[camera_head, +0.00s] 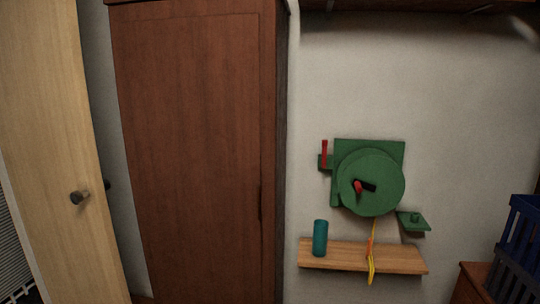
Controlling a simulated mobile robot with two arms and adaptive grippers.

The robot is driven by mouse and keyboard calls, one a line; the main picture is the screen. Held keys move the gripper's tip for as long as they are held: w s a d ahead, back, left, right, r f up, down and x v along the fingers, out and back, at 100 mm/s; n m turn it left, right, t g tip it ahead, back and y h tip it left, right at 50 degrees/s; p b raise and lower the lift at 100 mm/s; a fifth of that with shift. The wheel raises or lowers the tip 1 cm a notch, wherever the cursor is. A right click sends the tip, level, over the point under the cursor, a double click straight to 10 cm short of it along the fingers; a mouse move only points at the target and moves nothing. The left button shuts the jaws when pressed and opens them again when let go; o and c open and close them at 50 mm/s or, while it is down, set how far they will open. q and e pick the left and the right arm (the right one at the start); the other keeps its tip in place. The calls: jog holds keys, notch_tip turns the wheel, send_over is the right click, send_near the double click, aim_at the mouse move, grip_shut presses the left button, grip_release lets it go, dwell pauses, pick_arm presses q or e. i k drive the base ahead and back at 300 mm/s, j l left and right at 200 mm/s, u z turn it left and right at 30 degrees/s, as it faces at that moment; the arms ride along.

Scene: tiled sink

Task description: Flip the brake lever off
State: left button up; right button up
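A green wall-mounted device (371,181) with a round green face hangs on the pale wall at the right. A red lever (324,152) stands upright on a small green bracket at the device's upper left. A second, short red piece (358,187) with a black bar (369,187) sits at the middle of the round face. The view does not label which red part is the brake lever. Neither of my grippers is in view.
Below the device, a wooden shelf (345,262) holds a teal cylinder (320,238); a yellow-orange item (371,265) hangs over its edge. A small green ledge (413,222) is at its right. Blue crates (520,240) stand far right. A brown cabinet (195,150) and a pale door (50,130) fill the left.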

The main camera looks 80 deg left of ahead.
aim_at(325, 143)
jog(key=u, duration=2.15)
